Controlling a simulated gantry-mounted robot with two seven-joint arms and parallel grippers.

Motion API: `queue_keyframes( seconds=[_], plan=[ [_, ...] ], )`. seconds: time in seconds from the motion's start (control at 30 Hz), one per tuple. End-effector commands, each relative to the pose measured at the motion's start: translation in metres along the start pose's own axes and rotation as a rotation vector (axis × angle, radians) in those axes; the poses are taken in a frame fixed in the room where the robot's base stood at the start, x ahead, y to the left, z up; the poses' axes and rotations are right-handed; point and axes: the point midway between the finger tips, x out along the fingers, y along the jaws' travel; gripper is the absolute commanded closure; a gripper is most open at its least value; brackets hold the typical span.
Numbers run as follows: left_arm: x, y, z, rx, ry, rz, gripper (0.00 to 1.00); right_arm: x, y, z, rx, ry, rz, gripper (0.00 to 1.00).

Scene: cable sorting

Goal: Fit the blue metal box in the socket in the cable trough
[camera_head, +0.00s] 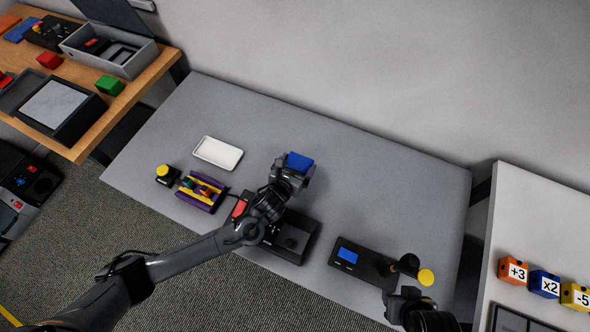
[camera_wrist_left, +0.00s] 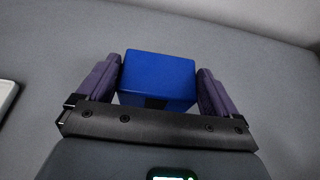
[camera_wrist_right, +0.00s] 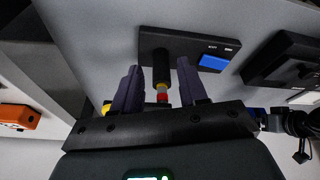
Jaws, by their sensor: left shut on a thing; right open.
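The blue metal box (camera_head: 300,161) is held up over the grey table by my left gripper (camera_head: 295,170). In the left wrist view the blue box (camera_wrist_left: 157,78) sits between the two purple fingers, with a dark patch on its near lower face. A purple and yellow trough-like holder (camera_head: 201,193) with red and green pieces lies to its left; I cannot tell which opening is the socket. My right gripper (camera_wrist_right: 155,95) is open near the table's right front. A black cylinder (camera_wrist_right: 161,68) with a yellow and red end shows between its fingers, apparently not gripped.
A black panel (camera_head: 288,244) lies partly hidden under my left arm. Another black panel with a blue rectangle (camera_head: 347,255) is to its right. A white tray (camera_head: 218,153) and a yellow-topped black button (camera_head: 166,174) are at left. The table's back right is clear.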

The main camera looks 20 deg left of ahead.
Motion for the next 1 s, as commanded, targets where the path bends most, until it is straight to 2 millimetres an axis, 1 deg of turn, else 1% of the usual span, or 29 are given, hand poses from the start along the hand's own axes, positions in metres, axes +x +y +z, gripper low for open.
queue_keyframes(
  seconds=[0.03, 0.1, 0.27, 0.33, 0.53, 0.63, 1.0],
  plan=[
    [0.006, 0.004, -0.001, -0.001, -0.003, 0.0, 0.46, 0.002, 0.0, 0.001, 0.0, 0.0, 0.0, 0.57],
    [0.01, 0.008, -0.002, -0.002, -0.003, 0.0, 0.46, 0.003, 0.0, 0.001, 0.0, 0.0, 0.0, 0.57],
    [0.014, 0.011, -0.004, -0.002, -0.002, -0.001, 0.46, 0.004, 0.0, 0.001, 0.0, 0.0, 0.0, 0.57],
    [0.016, 0.011, -0.008, -0.002, -0.001, -0.001, 0.46, 0.005, 0.0, 0.002, 0.0, 0.0, 0.0, 0.57],
    [0.025, 0.01, -0.032, -0.003, 0.001, -0.001, 0.46, 0.012, 0.0, 0.004, -0.001, 0.0, 0.001, 0.57],
    [0.028, 0.01, -0.04, -0.003, 0.0, -0.001, 0.46, 0.014, 0.0, 0.005, -0.003, -0.001, 0.003, 0.57],
    [0.029, 0.011, -0.042, -0.001, -0.002, -0.001, 0.46, 0.015, 0.001, 0.005, -0.006, -0.002, 0.005, 0.57]
  ],
)
